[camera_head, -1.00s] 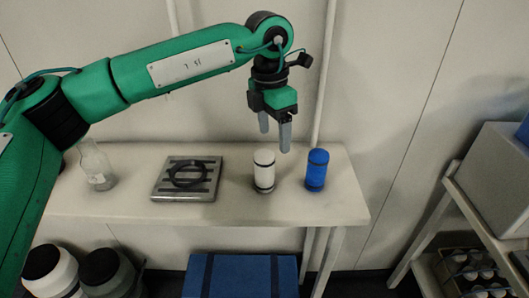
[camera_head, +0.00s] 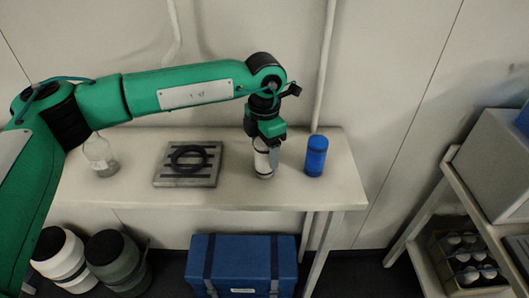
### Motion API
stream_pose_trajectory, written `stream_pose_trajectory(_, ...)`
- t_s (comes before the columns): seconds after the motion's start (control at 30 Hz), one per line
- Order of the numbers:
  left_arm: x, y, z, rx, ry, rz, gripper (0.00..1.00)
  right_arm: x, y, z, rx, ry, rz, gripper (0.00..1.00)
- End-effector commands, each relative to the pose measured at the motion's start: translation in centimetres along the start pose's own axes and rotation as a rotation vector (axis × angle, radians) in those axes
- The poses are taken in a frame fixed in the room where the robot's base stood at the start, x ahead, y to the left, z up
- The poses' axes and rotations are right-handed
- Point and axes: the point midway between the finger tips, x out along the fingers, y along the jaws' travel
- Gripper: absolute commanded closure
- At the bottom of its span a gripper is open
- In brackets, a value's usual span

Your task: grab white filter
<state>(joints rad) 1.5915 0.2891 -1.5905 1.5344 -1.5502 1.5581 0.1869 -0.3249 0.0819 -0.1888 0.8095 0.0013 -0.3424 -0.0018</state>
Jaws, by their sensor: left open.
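The white filter (camera_head: 262,164) is a small white cylinder with dark bands, upright on the pale table near its right part. My left gripper (camera_head: 266,146) points down over it, with the fingers around its upper part. The jaws are open, and I cannot tell whether they touch the filter. The gripper hides the filter's top. My right gripper is not in view.
A blue cylinder (camera_head: 316,156) stands close to the right of the white filter. A square grey device with a black ring (camera_head: 188,164) lies to the left. A glass bottle (camera_head: 100,155) stands further left. A blue case (camera_head: 242,264) sits below the table.

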Motion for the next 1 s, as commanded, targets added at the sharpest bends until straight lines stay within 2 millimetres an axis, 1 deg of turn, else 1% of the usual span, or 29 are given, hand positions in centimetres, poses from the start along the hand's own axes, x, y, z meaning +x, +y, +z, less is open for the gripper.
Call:
stream_pose_trajectory(0.03, 0.6, 0.0, 0.0, 0.000, 0.002, -0.002, 0.30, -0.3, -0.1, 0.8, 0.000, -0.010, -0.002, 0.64)
stream_pose_trajectory(0.1, 1.4, 0.0, 0.0, 0.000, 0.000, -0.001, 0.30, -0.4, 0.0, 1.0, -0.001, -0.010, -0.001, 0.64)
stream_pose_trajectory(0.2, 2.0, 0.0, 0.0, 0.000, 0.001, -0.001, 0.30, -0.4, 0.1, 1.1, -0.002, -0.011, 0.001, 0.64)
stream_pose_trajectory(0.4, 2.2, 0.0, 0.0, 0.000, 0.000, 0.000, 0.30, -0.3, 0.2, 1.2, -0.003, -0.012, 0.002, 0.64)
stream_pose_trajectory(0.43, 2.1, 0.0, 0.0, 0.000, 0.000, 0.000, 0.32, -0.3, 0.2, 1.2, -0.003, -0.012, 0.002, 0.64)
stream_pose_trajectory(0.57, 2.1, 0.0, 0.0, 0.000, 0.000, 0.000, 0.57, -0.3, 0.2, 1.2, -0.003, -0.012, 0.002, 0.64)
stream_pose_trajectory(0.6, 2.1, 0.0, 0.0, 0.000, 0.000, 0.000, 0.65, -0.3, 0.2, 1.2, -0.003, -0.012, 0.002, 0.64)
stream_pose_trajectory(0.67, 2.1, 0.0, 0.0, 0.000, 0.000, 0.000, 0.77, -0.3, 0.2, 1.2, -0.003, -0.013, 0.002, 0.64)
stream_pose_trajectory(0.7, 2.1, 0.0, 0.0, 0.000, 0.000, 0.000, 0.81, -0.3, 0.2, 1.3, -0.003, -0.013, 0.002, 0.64)
stream_pose_trajectory(1.0, 1.9, 0.0, 0.0, 0.000, -0.001, 0.001, 0.81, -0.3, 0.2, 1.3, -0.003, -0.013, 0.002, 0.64)
